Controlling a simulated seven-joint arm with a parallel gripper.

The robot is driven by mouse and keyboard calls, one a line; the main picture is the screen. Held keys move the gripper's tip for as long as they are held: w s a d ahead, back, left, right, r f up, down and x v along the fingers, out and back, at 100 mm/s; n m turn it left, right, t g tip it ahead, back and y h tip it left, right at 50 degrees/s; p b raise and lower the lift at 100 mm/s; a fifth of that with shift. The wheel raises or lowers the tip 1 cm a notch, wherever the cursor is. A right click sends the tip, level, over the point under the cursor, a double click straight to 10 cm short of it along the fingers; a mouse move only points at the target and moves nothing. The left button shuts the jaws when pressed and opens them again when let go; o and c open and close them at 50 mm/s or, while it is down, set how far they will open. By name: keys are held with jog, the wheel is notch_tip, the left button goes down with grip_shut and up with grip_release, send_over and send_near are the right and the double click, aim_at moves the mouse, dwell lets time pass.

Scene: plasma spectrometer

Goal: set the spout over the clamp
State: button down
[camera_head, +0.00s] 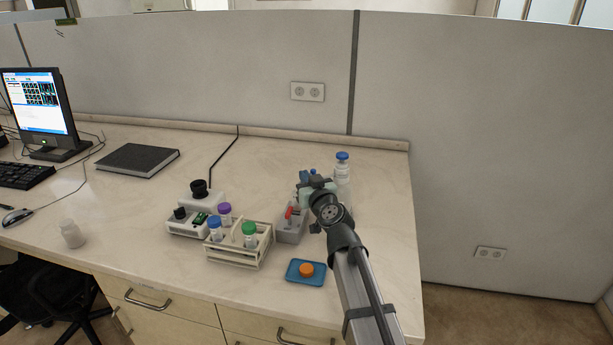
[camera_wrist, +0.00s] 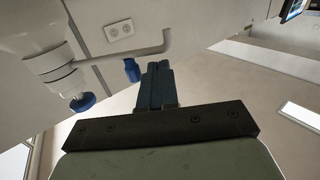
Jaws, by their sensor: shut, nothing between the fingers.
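My gripper (camera_wrist: 157,84) is shut and empty, its dark fingers pressed together in the wrist view. In the head view my gripper (camera_head: 309,187) is above the back of a grey device, close to the white bottle. The grey device (camera_head: 291,231) has a red lever-like part (camera_head: 290,213), which may be the clamp. In the wrist view a thin bent grey tube (camera_wrist: 130,54), possibly the spout, passes beyond the fingertips. A small blue part (camera_wrist: 132,70) is beside the fingers. Contact with either cannot be told. My arm hides part of the device.
A tube rack (camera_head: 236,259), a white instrument (camera_head: 186,227) and a blue tray (camera_head: 292,273) with an orange cap (camera_head: 306,270) are near. The desk behind the instrument is mostly clear.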

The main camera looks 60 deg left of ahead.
jog(key=s+d, duration=0.7)
jog(key=d, duration=0.3)
jog(key=w+d+m+t, duration=0.1)
jog(key=w+d+t, duration=0.1)
jog(key=w+d, duration=0.3)
jog(key=x, duration=1.3)
jog(key=shift+a+f, duration=0.2)
jog(key=shift+a, duration=0.2)
jog(key=shift+w+a, duration=0.1)
jog(key=shift+a, duration=1.15)
jog(key=s+a+v, duration=0.1)
jog(key=s+v, duration=0.2)
jog(key=v, duration=1.1)
jog(key=shift+r, duration=0.35)
